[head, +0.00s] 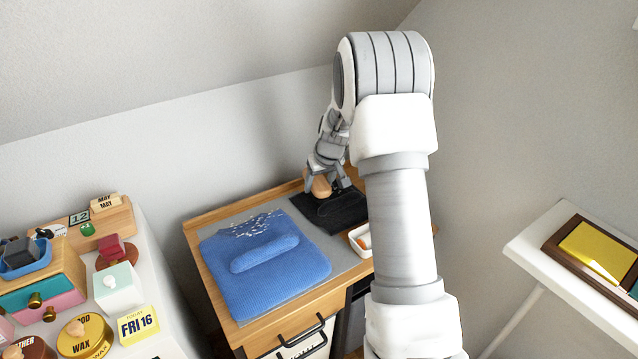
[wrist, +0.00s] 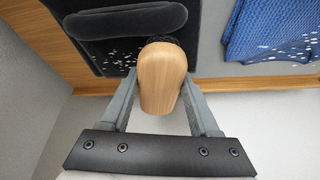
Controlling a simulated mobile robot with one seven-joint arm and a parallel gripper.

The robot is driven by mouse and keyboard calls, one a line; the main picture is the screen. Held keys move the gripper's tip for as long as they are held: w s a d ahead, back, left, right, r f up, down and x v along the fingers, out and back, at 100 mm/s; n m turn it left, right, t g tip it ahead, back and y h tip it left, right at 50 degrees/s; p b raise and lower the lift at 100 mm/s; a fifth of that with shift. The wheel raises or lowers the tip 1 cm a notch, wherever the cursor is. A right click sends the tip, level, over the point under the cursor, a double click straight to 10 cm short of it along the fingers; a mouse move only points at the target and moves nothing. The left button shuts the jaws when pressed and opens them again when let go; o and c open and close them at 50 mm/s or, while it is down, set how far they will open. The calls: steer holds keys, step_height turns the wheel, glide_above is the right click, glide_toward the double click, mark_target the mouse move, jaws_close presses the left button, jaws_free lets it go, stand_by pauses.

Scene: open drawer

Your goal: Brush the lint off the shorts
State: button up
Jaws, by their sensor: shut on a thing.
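My gripper (head: 325,178) is shut on the wooden handle of a brush (head: 320,186), above the dark cloth at the back of the desk. In the wrist view my gripper (wrist: 159,82) has the brush's rounded wooden handle (wrist: 161,75) between its fingers; its dark bristle end is mostly hidden. A folded blue garment (head: 285,278) lies on a grey mat, with white specks of lint (head: 258,226) along its far edge. A folded dark cloth (head: 346,213) lies right of it, with white specks visible in the wrist view (wrist: 90,48). I cannot tell which one is the shorts.
The wooden desk (head: 203,268) has a raised back edge against the wall. A small white tray (head: 358,240) with orange items sits at its right. A cluttered white cabinet (head: 150,262) stands left and a white side table (head: 530,250) stands right.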

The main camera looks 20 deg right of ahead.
glide_toward(337, 193)
steer(key=shift+w+d+f+b, duration=0.15)
steer(key=shift+w+d+f, duration=0.7)
steer(key=shift+w+d, duration=0.25)
steer(key=shift+w+d+f+b, duration=0.15)
steer(key=shift+w+d+f, duration=0.7)
steer(key=shift+w+d, duration=0.25)
steer(key=shift+r, duration=0.1)
steer(key=shift+s+a+b, duration=0.2)
steer(key=shift+a, duration=1)
steer(key=shift+s+a+b, duration=0.15)
steer(key=shift+s+a, duration=0.1)
steer(key=shift+a, duration=0.9)
steer(key=shift+s+a, duration=0.2)
steer(key=shift+a, duration=0.85)
steer(key=shift+s+a, duration=0.2)
steer(key=shift+a, duration=0.9)
steer(key=shift+s+a, duration=0.25)
steer(key=shift+a, duration=0.8)
steer(key=shift+w+d+r+p, duration=0.1)
steer(key=shift+r+p, duration=0.85)
steer(key=shift+r, duration=0.65)
steer(key=shift+d+r+p, duration=0.1)
steer(key=shift+r+p, duration=0.8)
steer(key=shift+r, duration=0.65)
